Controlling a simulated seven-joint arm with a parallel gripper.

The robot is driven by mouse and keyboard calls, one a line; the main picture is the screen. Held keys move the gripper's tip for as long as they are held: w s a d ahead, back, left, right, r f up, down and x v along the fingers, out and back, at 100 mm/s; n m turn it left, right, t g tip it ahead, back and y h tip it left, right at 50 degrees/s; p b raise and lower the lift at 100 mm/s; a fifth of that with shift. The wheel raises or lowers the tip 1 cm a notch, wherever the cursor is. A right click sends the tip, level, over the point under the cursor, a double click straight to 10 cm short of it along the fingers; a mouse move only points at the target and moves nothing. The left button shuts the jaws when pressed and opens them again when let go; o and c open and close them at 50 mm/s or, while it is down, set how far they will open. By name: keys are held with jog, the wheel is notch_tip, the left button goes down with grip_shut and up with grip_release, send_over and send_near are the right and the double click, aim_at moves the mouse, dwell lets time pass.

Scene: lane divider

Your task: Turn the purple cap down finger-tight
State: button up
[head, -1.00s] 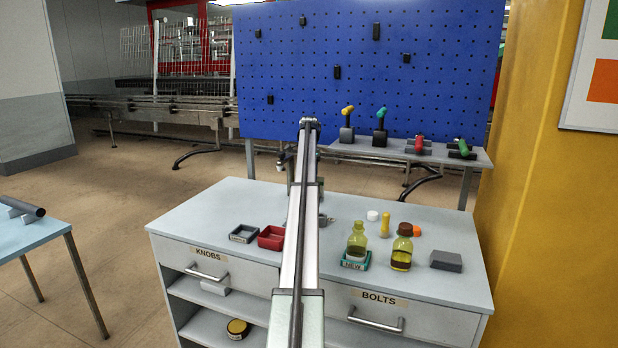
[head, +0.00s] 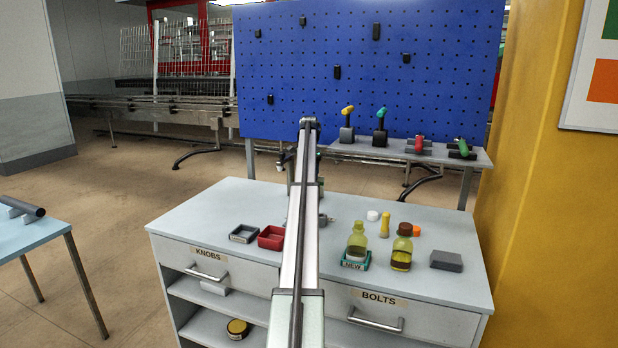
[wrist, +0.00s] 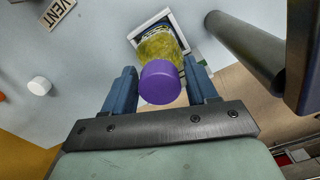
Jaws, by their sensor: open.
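The purple cap (wrist: 160,83) is at the centre of the wrist view, on top of a yellow-green bottle (wrist: 158,47). The bottle stands at a white-edged holder or mat (wrist: 150,20). My gripper (wrist: 160,70) is open, with one blue finger on each side of the cap. Whether the fingers touch the cap is not clear; gaps seem to show at both sides. The cap hides the bottle's neck, so I cannot tell how it sits on the thread. In the head view my arm hides the purple cap, and my gripper cannot be made out there.
A dark cylinder (wrist: 245,50) is at the right. On the bench (head: 215,212) stand a red tray (head: 271,238), a bottle marked NEW (head: 357,241) and a brown-capped bottle (head: 402,248).

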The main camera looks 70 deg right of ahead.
jog(key=shift+n, duration=0.5)
jog(key=shift+n, duration=0.9)
jog(key=shift+n, duration=0.8)
jog(key=shift+c, duration=0.5)
jog(key=c, duration=0.6)
jog(key=shift+o, duration=0.2)
jog(key=shift+m, duration=0.9)
